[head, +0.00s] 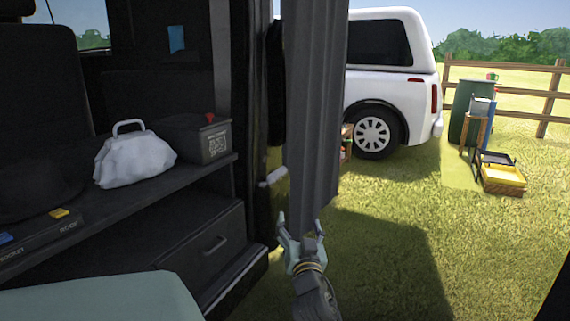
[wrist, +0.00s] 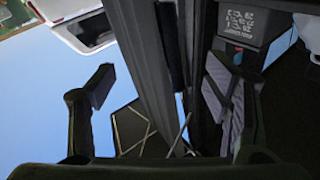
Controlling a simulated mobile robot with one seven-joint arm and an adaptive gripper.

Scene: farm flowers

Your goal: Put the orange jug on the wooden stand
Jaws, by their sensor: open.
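I cannot make out an orange jug in either view. A small wooden stand (head: 475,134) with thin legs is on the far grass at the right, with a grey item on or against its top. My gripper (head: 300,225) is low in the middle of the head view, in front of the dark upright door panel, far from the stand. Its two fingers are spread and nothing shows between them. In the wrist view my gripper (wrist: 160,88) is also wide apart, with the dark panel behind the gap.
The dark vehicle shelf (head: 200,175) at left holds a white bag (head: 133,160) and a dark box (head: 205,140). The door panel (head: 314,110) rises close to my gripper. A white car (head: 392,70), a green barrel (head: 466,100) and a yellow tray (head: 502,178) stand beyond. Middle grass is open.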

